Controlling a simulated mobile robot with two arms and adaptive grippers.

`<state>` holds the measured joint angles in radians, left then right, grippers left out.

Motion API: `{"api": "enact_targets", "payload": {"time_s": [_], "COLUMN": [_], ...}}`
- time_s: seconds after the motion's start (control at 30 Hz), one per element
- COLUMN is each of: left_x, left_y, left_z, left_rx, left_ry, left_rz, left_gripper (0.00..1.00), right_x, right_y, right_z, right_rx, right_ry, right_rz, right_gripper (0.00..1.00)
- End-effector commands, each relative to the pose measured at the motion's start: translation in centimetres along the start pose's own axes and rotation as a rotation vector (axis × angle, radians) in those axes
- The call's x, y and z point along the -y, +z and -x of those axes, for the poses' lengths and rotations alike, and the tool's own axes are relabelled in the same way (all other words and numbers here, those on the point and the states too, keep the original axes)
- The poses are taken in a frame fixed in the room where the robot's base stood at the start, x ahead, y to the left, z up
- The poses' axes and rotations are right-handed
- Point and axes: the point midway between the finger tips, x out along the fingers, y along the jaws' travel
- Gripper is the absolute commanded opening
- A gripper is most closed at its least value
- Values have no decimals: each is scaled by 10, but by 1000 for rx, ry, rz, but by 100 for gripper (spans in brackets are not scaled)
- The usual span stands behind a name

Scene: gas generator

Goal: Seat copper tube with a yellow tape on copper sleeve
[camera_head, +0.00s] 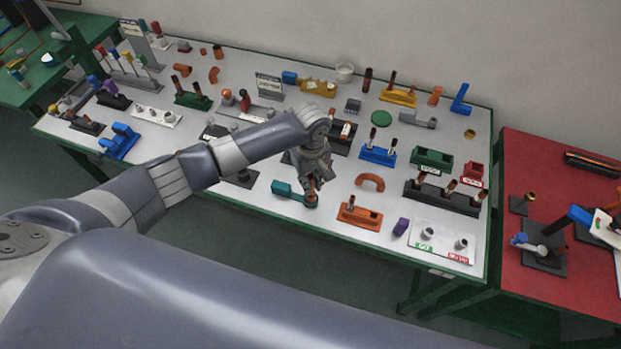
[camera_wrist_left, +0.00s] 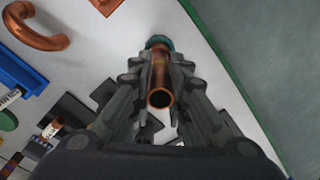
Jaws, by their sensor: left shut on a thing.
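My left gripper (camera_head: 313,186) is over the front middle of the white table and points down. In the left wrist view its fingers (camera_wrist_left: 158,75) are closed around a copper tube (camera_wrist_left: 160,92), whose open end faces the camera. The tube's far end meets or lies just in front of a teal piece (camera_wrist_left: 158,41); I cannot tell if they touch. In the head view a teal holder (camera_head: 284,190) lies beside the fingertips, with copper colour showing at its right end. The fingers hide most of the tube. I cannot clearly make out yellow tape or a separate copper sleeve.
An orange block (camera_head: 359,216) stands right of the gripper, and a copper bend (camera_head: 370,182) lies behind it. A blue holder (camera_head: 377,152) and a black rack (camera_head: 441,196) stand farther right. The table's green front edge is close to the gripper.

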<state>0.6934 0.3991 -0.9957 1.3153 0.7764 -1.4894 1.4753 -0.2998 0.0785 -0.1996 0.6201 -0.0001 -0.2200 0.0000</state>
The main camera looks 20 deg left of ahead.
Motion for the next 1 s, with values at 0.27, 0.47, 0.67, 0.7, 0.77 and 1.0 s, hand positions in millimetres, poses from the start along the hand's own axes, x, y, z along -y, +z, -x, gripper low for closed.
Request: {"api": "enact_targets", "payload": {"time_s": [0.27,0.47,0.67,0.7,0.77,1.0], "left_x": [0,0,0,0,-1,-1], "left_y": [0,0,0,-1,-1,-1], "left_z": [-4,-4,0,3,11,61], "left_rx": [0,0,-1,-1,-1,-3], "left_ry": [0,0,1,2,3,4], "left_rz": [0,1,1,1,1,0], "left_gripper": [38,39,39,39,39,39], "right_x": [0,0,-3,-2,-2,-1], "right_y": [0,0,1,1,1,1], "right_z": [-1,-1,-1,-1,-1,-1], "right_rx": [0,0,1,1,1,1], "right_ry": [0,0,3,3,2,1], "right_rz": [0,0,2,2,2,1], "right_gripper": [46,46,46,46,46,46]}}
